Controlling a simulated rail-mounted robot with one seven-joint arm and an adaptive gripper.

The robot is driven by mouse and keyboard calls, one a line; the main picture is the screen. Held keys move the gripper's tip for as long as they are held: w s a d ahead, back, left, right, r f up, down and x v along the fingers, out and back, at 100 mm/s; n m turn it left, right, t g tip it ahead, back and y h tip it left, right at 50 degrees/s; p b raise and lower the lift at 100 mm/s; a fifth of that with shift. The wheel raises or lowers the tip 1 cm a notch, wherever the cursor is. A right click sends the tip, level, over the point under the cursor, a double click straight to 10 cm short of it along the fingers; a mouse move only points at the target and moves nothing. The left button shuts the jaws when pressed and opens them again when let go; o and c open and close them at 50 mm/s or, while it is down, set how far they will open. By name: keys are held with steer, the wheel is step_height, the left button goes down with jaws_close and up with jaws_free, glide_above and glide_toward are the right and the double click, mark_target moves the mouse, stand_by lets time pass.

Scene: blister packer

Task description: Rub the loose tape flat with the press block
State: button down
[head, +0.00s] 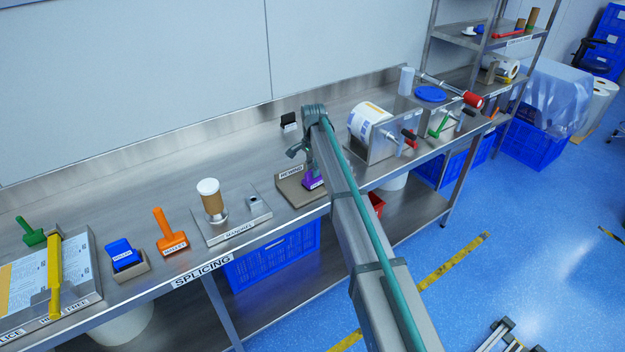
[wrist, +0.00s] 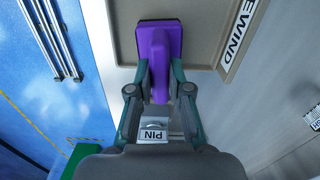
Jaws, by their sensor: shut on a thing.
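A purple block with a raised handle (wrist: 160,45) is between the two fingers of my gripper (wrist: 160,82) in the wrist view, and the fingers are shut on its handle. In the head view the purple block (head: 313,182) shows at the right side of the REWIND tray (head: 289,190), partly behind my arm. I cannot tell whether it touches the tray. The splice plate (head: 92,298) is at the far left, with printed film (head: 28,282) on it under a yellow bar (head: 54,275). I cannot make out any loose tape.
A blue block (head: 123,254) in a holder, an orange tool (head: 170,232) and a green-handled tool (head: 31,232) stand along the bench left of the tray. A cup-like item with a white lid (head: 210,197) stands on a plate between. A label roll (head: 366,121) is at right.

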steer(key=shift+r+p, duration=1)
steer(key=shift+r, duration=1.7)
